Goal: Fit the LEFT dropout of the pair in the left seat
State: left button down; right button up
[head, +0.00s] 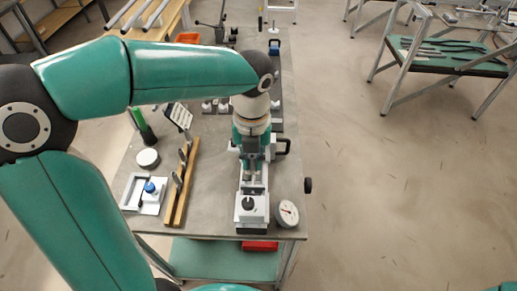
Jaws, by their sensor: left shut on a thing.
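My left gripper (252,172) points down over the metal jig (252,214) on the bench. It is shut on a small grey part that looks like a dropout, mostly hidden by the fingers. I cannot tell whether the part touches a seat, and the left seat is not clear at this size. A wooden rack (173,213) left of the jig holds several upright metal pieces (180,172). My right gripper is not in view.
A round dial gauge (287,213) lies right of the jig. A white plate with a blue knob (150,187), a white round tin (148,158) and a green bottle (142,126) are at the left. Bare benchtop (213,205) lies between rack and jig.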

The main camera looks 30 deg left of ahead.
pick_arm(q)
jog(key=shift+s+f+b, duration=0.2)
jog(key=shift+f+b, duration=0.15)
jog(key=shift+w+f+b, duration=0.2)
jog(key=shift+f+b, duration=0.7)
jog(key=shift+f, duration=0.15)
jog(key=shift+s+f+b, duration=0.15)
jog(key=shift+f+b, duration=0.8)
notch_tip(320, 180, down, 3)
jog(key=b, duration=0.3)
jog(key=shift+f, duration=0.3)
jog(key=c, duration=1.1)
grip_release()
jog(key=shift+o, duration=0.2)
